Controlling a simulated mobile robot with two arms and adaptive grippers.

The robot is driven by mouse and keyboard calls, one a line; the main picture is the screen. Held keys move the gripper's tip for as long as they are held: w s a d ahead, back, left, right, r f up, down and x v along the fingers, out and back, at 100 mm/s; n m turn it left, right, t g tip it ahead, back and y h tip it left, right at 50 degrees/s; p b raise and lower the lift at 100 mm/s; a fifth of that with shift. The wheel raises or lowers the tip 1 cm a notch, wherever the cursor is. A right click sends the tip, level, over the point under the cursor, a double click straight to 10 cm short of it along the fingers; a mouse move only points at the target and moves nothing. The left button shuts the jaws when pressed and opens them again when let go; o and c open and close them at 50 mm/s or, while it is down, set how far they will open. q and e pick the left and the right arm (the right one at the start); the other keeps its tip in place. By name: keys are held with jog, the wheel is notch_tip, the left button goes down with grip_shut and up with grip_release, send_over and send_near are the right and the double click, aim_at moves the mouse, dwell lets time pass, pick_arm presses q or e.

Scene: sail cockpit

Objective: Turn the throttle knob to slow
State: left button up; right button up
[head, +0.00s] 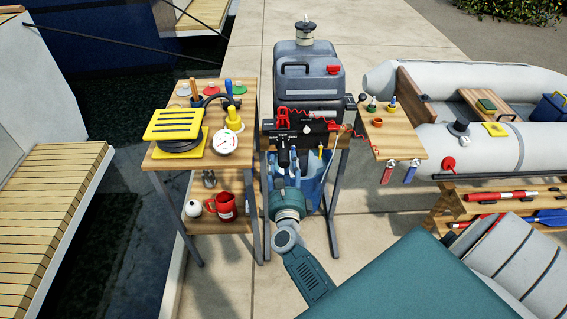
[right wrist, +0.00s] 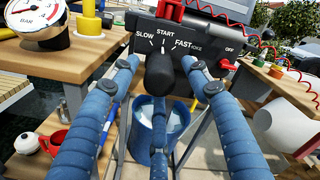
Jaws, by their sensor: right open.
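The throttle knob (right wrist: 160,72) is black and sits on the front of the dark control panel (head: 313,138), under the white words SLOW, START and FAST. Its exact pointing direction is hard to tell. In the right wrist view my right gripper (right wrist: 159,66) is open, with blue padded fingers on the left and right of the knob and a third below it. Gaps show between the side fingers and the knob; contact below is unclear. In the head view my right gripper (head: 286,160) is low in front of the panel. My left gripper is not in view.
A blue bucket (head: 313,180) stands under the panel. A wooden side table (head: 158,154) with a gauge (head: 223,144) is close on the left, a wooden shelf (head: 402,140) on the right. A red coiled cord (right wrist: 236,18) hangs near the panel.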

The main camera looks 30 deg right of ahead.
jog(key=shift+w+d, duration=0.25)
jog(key=shift+w, duration=0.15)
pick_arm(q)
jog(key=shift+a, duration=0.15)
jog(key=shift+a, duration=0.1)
pick_arm(e)
jog(key=c, duration=1.1)
jog(key=shift+c, duration=0.2)
jog(key=shift+n, duration=0.3)
jog(key=n+p, duration=0.1)
jog(key=n, duration=0.2)
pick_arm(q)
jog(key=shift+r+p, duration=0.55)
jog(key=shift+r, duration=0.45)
pick_arm(e)
jog(key=shift+n, duration=2.1)
